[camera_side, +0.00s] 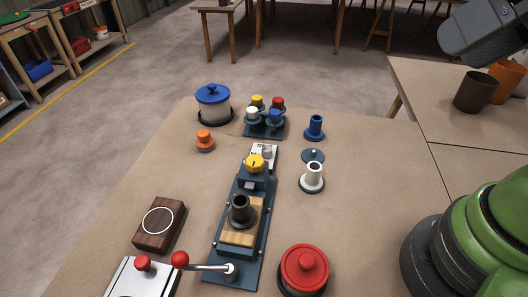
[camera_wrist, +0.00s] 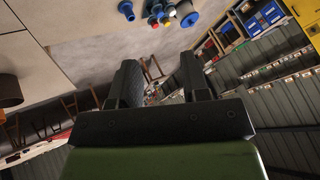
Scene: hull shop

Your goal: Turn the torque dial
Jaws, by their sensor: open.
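A round yellow knob (camera_side: 255,162), which looks like the torque dial, sits on the far part of a dark blue fixture (camera_side: 225,249) on the table. A small white plate (camera_side: 264,153) with dark markings lies just behind it; the marks are too small to read. My gripper (camera_wrist: 160,78) shows in the wrist view with its two dark fingers apart and nothing between them. It points away from the fixture, and the yellow knob cannot be made out in that view.
A black-collared post on a wooden block (camera_side: 237,236) stands near the knob. Around it are coloured pegs (camera_side: 257,102), a blue-lidded pot (camera_side: 213,101), an orange knob (camera_side: 205,141), a white spool (camera_side: 312,177), a red-lidded pot (camera_side: 304,268) and a red-ball lever (camera_side: 180,260).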

